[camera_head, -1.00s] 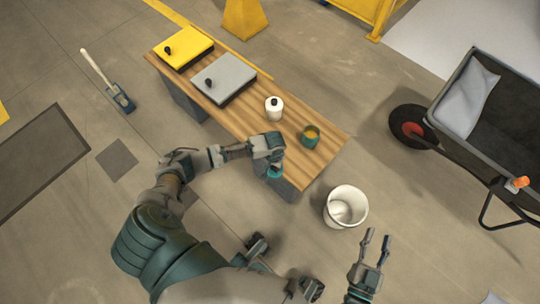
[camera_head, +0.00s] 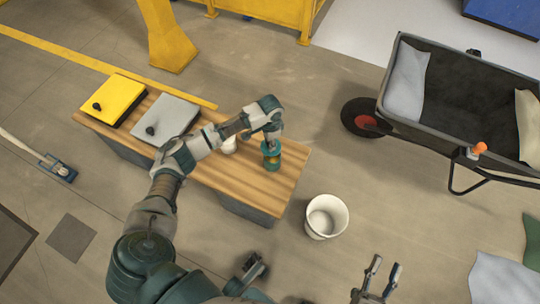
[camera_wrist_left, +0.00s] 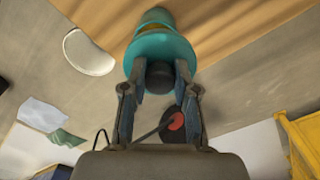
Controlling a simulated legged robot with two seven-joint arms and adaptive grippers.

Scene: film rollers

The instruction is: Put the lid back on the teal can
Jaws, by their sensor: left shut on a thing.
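The teal can (camera_head: 272,164) stands upright near the right end of the wooden bench (camera_head: 245,185). My left gripper (camera_head: 269,135) is over the can and shut on the dark knob of the teal lid (camera_head: 270,147). In the left wrist view the fingers (camera_wrist_left: 159,85) grip the knob, and the lid (camera_wrist_left: 160,55) covers most of the can (camera_wrist_left: 154,17). A strip of ochre shows between lid and can, so the lid looks a little above the rim or tilted; I cannot tell if they touch. My right gripper (camera_head: 376,280) is open and empty at the bottom.
A white can (camera_head: 229,146) stands on the bench, partly hidden by my left arm. A grey case (camera_head: 165,118) and a yellow case (camera_head: 113,98) lie further left. A white bucket (camera_head: 326,217) stands on the floor right of the bench, and a wheelbarrow (camera_head: 450,95) stands beyond it.

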